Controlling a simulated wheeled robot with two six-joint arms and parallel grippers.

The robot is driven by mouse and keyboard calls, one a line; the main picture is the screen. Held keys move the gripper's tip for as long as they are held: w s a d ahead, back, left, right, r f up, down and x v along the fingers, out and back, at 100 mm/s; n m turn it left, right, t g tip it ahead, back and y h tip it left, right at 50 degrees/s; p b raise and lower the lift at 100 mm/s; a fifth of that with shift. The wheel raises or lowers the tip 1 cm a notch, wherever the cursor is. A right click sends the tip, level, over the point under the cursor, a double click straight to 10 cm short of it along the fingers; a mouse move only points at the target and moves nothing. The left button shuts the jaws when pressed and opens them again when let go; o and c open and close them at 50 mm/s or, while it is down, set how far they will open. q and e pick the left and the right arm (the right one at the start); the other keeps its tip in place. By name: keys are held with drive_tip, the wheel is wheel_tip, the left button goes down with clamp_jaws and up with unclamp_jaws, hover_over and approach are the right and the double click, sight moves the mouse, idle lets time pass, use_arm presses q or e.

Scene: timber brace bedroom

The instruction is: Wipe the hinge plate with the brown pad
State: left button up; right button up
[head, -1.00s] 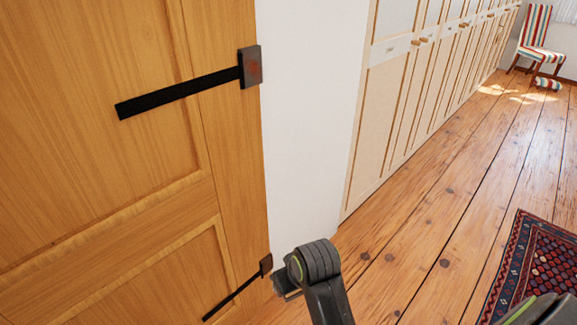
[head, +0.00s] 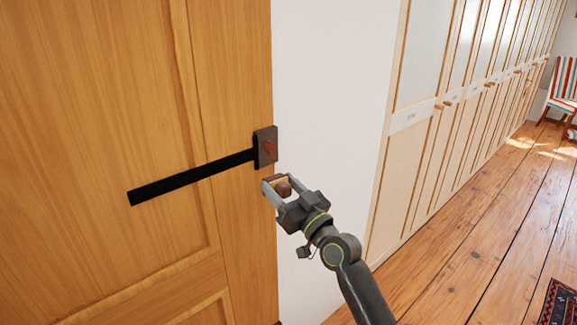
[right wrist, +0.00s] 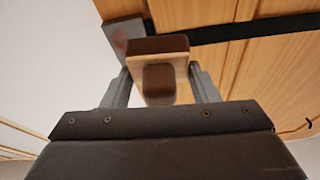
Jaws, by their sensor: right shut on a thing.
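The hinge plate (head: 265,147) is a dark square with a reddish-brown patch, at the right edge of the wooden door, at the end of a black strap (head: 190,178). My right gripper (head: 276,187) is just below the plate in the head view, shut on the brown pad (head: 284,188). In the right wrist view the pad (right wrist: 158,44) has a brown face, a pale layer and a brown grip between the fingers (right wrist: 158,85). The grey plate (right wrist: 126,34) shows behind it, partly hidden; I cannot tell whether they touch. My left gripper is not in view.
The wooden door (head: 90,90) fills the left side. A white wall (head: 325,90) stands right of it, then a row of pale cupboards (head: 430,150). The plank floor (head: 470,240) is open, with a rug corner (head: 560,300) and a striped chair (head: 564,90) at the right.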

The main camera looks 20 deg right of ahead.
sight(284, 176)
drive_tip(key=w+r, duration=0.1)
drive_tip(key=w+d+r+t, duration=0.1)
drive_tip(key=r, duration=0.1)
drive_tip(key=shift+d+m, duration=0.1)
drive_tip(key=shift+m, duration=0.2)
drive_tip(key=shift+w+a+b, duration=0.25)
drive_tip(key=shift+w+b, duration=0.05)
drive_tip(key=shift+w, duration=0.4)
drive_tip(key=shift+w+a+b, duration=0.3)
drive_tip(key=shift+w, duration=0.4)
drive_tip(key=shift+w+a+b, duration=0.25)
drive_tip(key=shift+w+b, duration=0.05)
drive_tip(key=shift+w, duration=0.4)
drive_tip(key=shift+w+a+b, duration=0.3)
drive_tip(key=shift+w+b, duration=0.3)
drive_tip(key=shift+w, duration=0.2)
drive_tip(key=shift+d, duration=0.1)
